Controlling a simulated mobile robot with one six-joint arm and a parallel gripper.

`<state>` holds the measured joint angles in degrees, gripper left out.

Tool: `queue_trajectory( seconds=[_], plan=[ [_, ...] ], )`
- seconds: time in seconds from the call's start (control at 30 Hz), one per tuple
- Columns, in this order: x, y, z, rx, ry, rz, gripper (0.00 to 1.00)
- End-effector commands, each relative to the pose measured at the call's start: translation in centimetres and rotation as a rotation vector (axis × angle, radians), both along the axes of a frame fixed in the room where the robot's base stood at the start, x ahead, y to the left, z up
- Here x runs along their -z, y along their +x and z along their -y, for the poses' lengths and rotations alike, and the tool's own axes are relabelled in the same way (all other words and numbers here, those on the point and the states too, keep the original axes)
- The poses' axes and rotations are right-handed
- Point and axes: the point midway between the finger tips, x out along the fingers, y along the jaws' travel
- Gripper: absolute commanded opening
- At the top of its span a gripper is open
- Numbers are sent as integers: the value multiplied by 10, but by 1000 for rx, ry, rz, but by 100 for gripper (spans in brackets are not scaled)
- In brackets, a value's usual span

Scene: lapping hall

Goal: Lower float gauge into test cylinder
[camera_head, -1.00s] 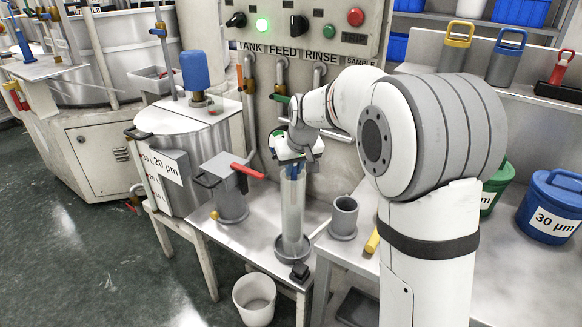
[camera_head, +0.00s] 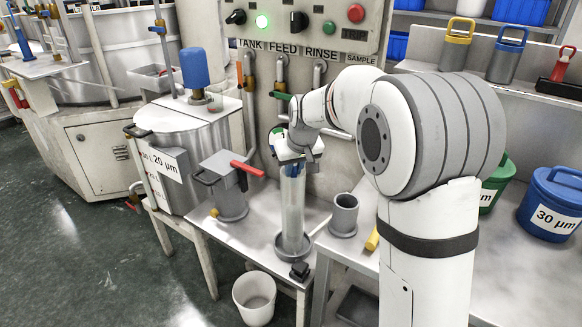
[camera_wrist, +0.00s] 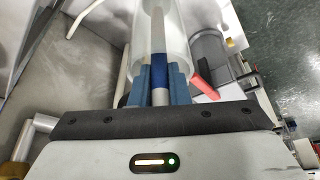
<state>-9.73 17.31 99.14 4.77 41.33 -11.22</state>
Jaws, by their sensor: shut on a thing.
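The clear test cylinder (camera_head: 292,212) stands upright in a dark round base on the low steel table, in the middle of the head view. My gripper (camera_head: 292,169) is right at its top. In the wrist view my gripper's blue fingers (camera_wrist: 157,88) are shut on the float gauge (camera_wrist: 159,69), around its blue part. A thin pale length of the gauge runs on inside the outline of the clear cylinder (camera_wrist: 178,42). How deep the gauge's lower end reaches is unclear. In the head view my fingers and the cylinder's wall mostly hide the gauge.
A grey valve-like fixture with a red handle (camera_head: 246,168) stands left of the cylinder. A grey cup (camera_head: 344,214) stands right of it. A small black block (camera_head: 299,270) is at the table's front edge, above a white bucket (camera_head: 254,297). The pipe panel (camera_head: 345,150) rises behind.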

Motion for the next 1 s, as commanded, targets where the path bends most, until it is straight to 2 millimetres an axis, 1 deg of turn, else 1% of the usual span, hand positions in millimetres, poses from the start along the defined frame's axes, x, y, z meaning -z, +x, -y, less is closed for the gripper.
queue_trajectory(
  seconds=[1.0],
  plan=[
    [16,0,0,0,0,0,0]
  ],
)
